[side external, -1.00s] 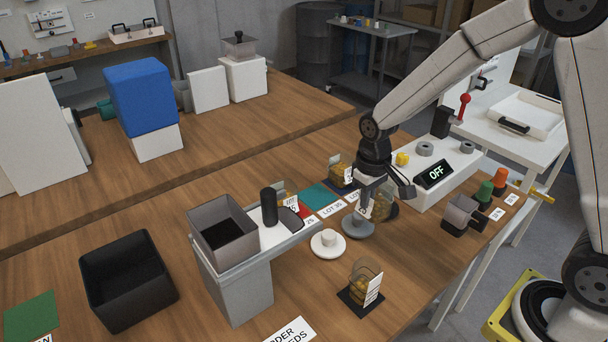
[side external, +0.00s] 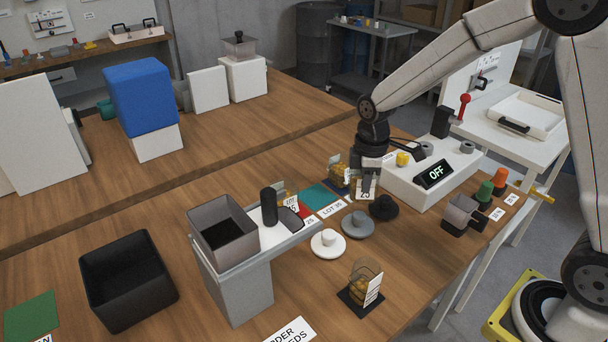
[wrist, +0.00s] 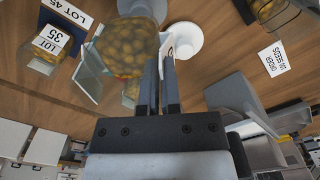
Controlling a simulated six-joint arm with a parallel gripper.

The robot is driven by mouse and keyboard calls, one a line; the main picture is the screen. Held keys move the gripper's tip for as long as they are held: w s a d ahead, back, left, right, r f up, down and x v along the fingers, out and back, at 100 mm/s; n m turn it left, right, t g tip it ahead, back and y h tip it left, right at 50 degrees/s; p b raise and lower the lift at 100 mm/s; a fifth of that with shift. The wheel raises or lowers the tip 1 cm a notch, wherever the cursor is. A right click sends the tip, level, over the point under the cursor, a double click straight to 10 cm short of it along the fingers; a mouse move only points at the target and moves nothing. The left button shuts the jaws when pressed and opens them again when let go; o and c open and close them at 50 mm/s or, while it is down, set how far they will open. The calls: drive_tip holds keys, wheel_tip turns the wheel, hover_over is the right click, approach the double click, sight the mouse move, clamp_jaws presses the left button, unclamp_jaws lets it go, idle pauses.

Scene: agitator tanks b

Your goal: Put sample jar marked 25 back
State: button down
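The sample jar marked 25 (side external: 364,192) is clear, with amber seeds and a white label. My gripper (side external: 368,178) is shut on it and holds it above the table, near the black disc. In the wrist view the seed-filled jar (wrist: 128,47) hangs beside the fingertips (wrist: 163,65), with a pale label edge between them. A teal pad (side external: 320,195) has a LOT 35 card (side external: 332,209). Left of it is a card ending in 25 (side external: 310,221), with a red pad partly hidden.
White (side external: 328,243), grey (side external: 358,225) and black (side external: 383,207) discs lie in a row. A grey stand with a hopper (side external: 222,232) is on the left. Another jar (side external: 361,283) sits on a black pad in front. The OFF box (side external: 432,176) is at right.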

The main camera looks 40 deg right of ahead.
drive_tip(key=n, duration=0.2)
drive_tip(key=w+r+n, duration=0.1)
drive_tip(key=n, duration=0.1)
drive_tip(key=shift+d, duration=0.35)
drive_tip(key=n, duration=0.2)
drive_tip(key=r+n, duration=0.1)
drive_tip(key=n, duration=0.1)
drive_tip(key=shift+w+d+r, duration=0.1)
drive_tip(key=shift+w+d, duration=0.2)
drive_tip(key=shift+d, duration=0.05)
drive_tip(key=shift+w, duration=0.1)
drive_tip(key=w+f, duration=0.9)
drive_tip(key=w, duration=0.4)
drive_tip(key=shift+w+d+f, duration=0.15)
drive_tip(key=shift+d+f, duration=0.05)
drive_tip(key=shift+d, duration=0.2)
drive_tip(key=shift+w+f, duration=0.25)
drive_tip(key=shift+f, duration=1.55)
